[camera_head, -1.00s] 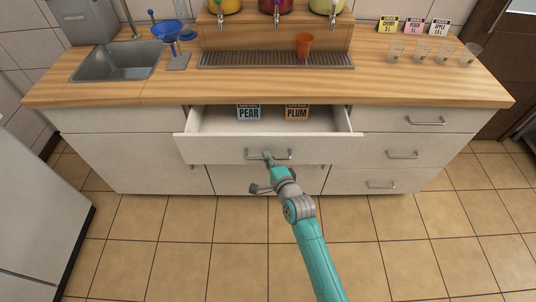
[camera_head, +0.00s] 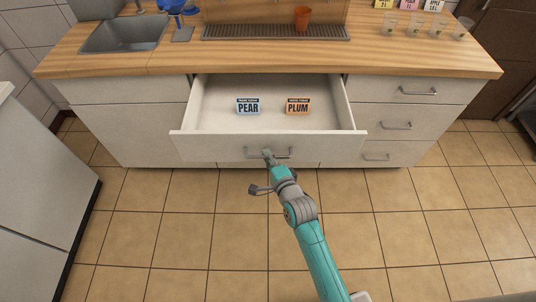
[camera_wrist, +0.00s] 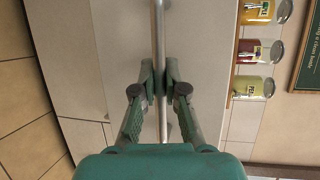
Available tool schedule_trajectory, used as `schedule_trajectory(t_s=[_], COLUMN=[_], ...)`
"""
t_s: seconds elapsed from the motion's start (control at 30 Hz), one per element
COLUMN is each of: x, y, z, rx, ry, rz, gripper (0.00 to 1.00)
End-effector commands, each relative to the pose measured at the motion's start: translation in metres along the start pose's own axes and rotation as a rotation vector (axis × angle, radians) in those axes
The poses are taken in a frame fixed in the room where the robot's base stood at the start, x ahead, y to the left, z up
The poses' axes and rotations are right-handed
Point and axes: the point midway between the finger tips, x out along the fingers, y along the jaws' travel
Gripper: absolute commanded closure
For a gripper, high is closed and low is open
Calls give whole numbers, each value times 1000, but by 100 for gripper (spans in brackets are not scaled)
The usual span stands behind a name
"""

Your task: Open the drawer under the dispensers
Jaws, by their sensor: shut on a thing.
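The drawer (camera_head: 190,147) under the dispensers stands well out from the counter, its inside visible in the head view. In the wrist view my gripper (camera_wrist: 159,85) is shut on the handle (camera_wrist: 160,30), one finger on each side of the bar. The dispensers (camera_wrist: 254,50) show sideways in the wrist view; in the head view they are cut off at the top.
Several clear cups (camera_head: 413,27) stand at the counter's right, and a sink (camera_head: 125,34) is at the left. A white cabinet (camera_head: 40,190) stands at the left. The tiled floor before the drawer is clear.

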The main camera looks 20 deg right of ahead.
Motion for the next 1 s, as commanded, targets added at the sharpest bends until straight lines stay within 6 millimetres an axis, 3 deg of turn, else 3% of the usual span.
schedule_trajectory(t_s=[0.23, 0.27, 0.3, 0.33, 0.37, 0.77, 1.0], x=[0, 0, 0, 0, 0, -6, -44], y=[1, 1, 1, 1, 1, 1, 2], z=[0, 0, 0, 0, 0, 0, 0], rx=[0, 0, 0, 0, 0, 0, 0], ry=[0, 0, 0, 0, 0, 0, 1], rz=[2, 2, 2, 2, 2, 1, 3], gripper=[100, 82, 72, 64, 63, 63, 63])
